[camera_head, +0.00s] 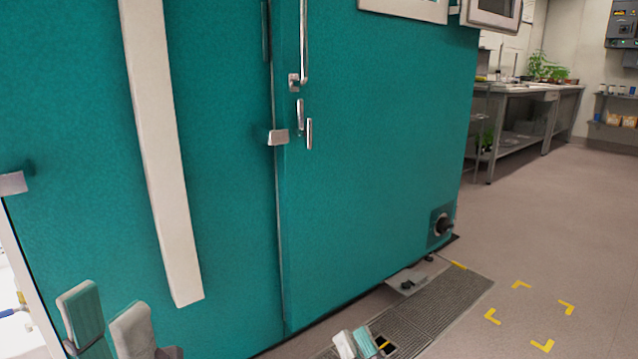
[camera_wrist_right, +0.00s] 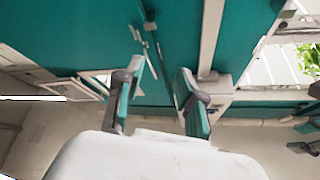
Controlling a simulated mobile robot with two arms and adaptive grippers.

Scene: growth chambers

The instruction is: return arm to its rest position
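My left gripper (camera_head: 106,316) is at the bottom left of the head view, in front of the teal chamber wall. Its two pale fingers with teal pads stand apart, with nothing between them. My right gripper (camera_head: 357,343) shows only by its fingertips at the bottom middle of the head view. In the right wrist view its two teal-padded fingers (camera_wrist_right: 159,90) are spread wide and empty, with the chamber front beyond them.
The closed teal chamber door (camera_head: 375,150) has a long metal handle (camera_head: 303,45). A floor grate (camera_head: 440,305) and yellow corner marks (camera_head: 543,345) lie to the right. A bench with plants (camera_head: 520,90) stands at the back. The floor at right is clear.

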